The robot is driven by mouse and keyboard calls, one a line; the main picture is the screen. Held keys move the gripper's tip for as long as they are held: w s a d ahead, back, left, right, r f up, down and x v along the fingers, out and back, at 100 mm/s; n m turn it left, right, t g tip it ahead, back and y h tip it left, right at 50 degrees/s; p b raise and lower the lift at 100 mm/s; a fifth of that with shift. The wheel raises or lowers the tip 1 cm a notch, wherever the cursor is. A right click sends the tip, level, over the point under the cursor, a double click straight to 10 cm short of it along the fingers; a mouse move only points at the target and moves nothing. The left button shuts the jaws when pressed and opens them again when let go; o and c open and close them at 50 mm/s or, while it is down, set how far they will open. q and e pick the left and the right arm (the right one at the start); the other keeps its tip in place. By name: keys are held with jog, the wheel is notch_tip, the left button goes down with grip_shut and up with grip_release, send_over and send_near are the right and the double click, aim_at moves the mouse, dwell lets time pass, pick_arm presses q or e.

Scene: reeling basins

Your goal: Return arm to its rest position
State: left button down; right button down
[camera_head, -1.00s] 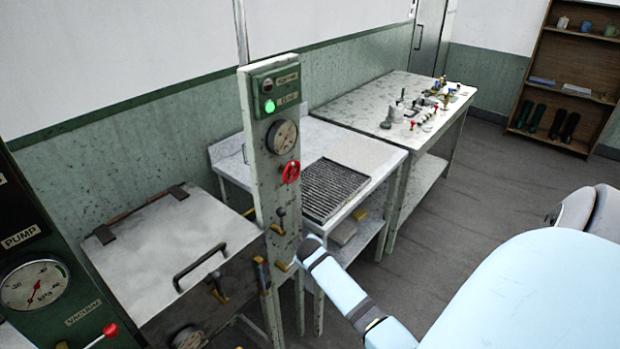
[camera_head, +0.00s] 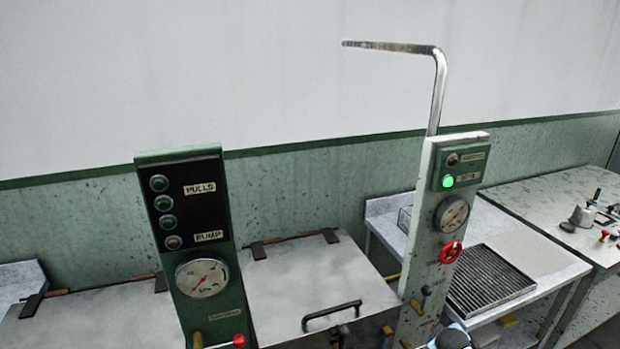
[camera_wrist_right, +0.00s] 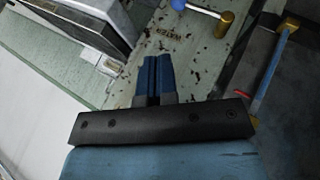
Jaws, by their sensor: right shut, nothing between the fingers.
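My right gripper (camera_wrist_right: 153,82) shows in the right wrist view with its two dark blue fingers together and nothing between them. It is in front of a pale, chipped panel (camera_wrist_right: 130,62) with a small dark label. In the head view only a small piece of my arm (camera_head: 455,339) shows at the bottom edge, by the foot of the white control post (camera_head: 433,215). The right gripper itself cannot be made out there. My left gripper is in neither view.
The white post carries a green lamp, a gauge and a red handwheel (camera_head: 451,252). A green pump post (camera_head: 194,250) stands left of it, with a lidded basin (camera_head: 310,277) between. A bent metal pipe (camera_head: 437,90) rises behind. Brass-ended levers (camera_wrist_right: 224,25) lie near the gripper.

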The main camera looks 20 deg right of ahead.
jog(key=s+a+t+y, duration=0.2)
jog(key=s+a+y, duration=0.2)
jog(key=s+a, duration=0.7)
jog(key=s+a+t+y, duration=0.2)
jog(key=s+a+y, duration=0.2)
jog(key=s+a, duration=0.8)
jog(key=a, duration=0.7)
jog(key=shift+a+t+y, duration=0.3)
jog(key=shift+a+y, duration=0.1)
